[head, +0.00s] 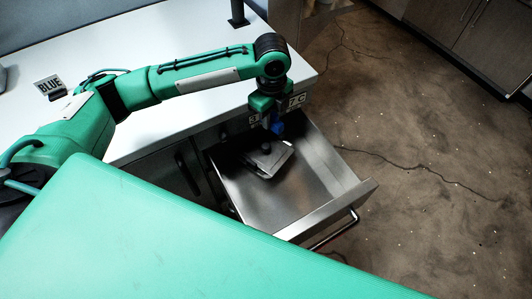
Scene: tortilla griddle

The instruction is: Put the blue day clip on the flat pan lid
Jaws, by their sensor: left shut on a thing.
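The flat pan lid (262,168) is a grey rectangular lid with a dark round knob, lying inside the open metal drawer (318,190). My left gripper (272,120) points down over the drawer, above and a little beyond the lid. It is shut on the blue day clip (278,128), which is small and partly hidden by the fingers. The clip appears to be held above the lid; the picture is too small to tell the exact gap. My right gripper is not in view.
The drawer's front wall and bar handle (335,230) stand out over the brown floor (425,150). The white counter (200,112) lies behind the drawer. A sign reading BLUE (49,86) stands on it at the left. A label reading 7 C (296,99) is by the drawer.

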